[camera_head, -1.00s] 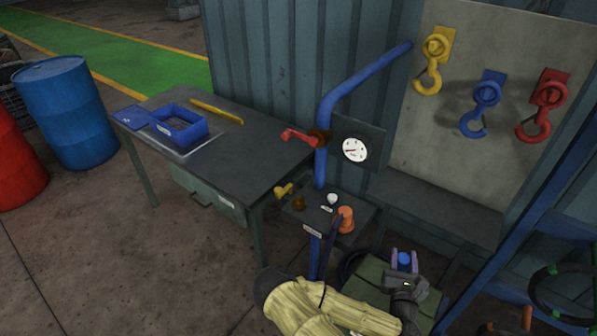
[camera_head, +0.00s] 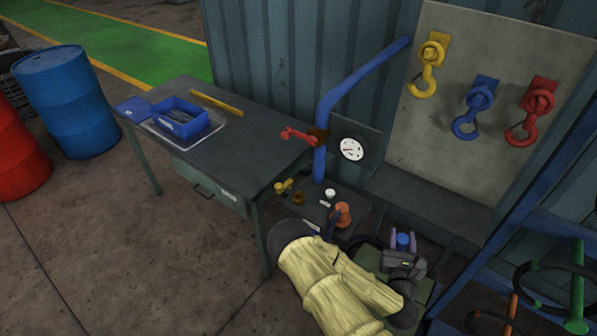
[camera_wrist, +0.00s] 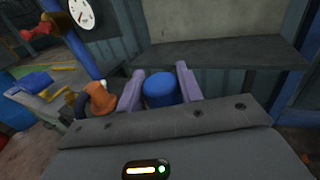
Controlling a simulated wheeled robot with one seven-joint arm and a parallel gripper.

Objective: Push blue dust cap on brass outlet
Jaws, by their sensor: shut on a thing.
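The blue dust cap (camera_head: 403,241) is between the two purple fingers of my gripper (camera_head: 403,239), which is shut on it. In the wrist view the cap (camera_wrist: 159,89) sits upright between the fingers (camera_wrist: 160,86). A small brown-brass fitting (camera_head: 299,197), which looks like the brass outlet, stands on the dark shelf (camera_head: 352,196) at the foot of the blue pipe. A yellow-brass tap-like part (camera_head: 284,187) is just left of it. My gripper is to the right of the fitting and apart from it. The fitting cannot be made out clearly in the wrist view.
An orange cap-like part (camera_head: 342,214) and a white knob (camera_head: 329,193) stand on the shelf between the fitting and my gripper. The blue pipe (camera_head: 320,120), red lever (camera_head: 299,137) and gauge (camera_head: 351,148) rise behind. A workbench (camera_head: 245,145) with a blue bin (camera_head: 181,122) is left.

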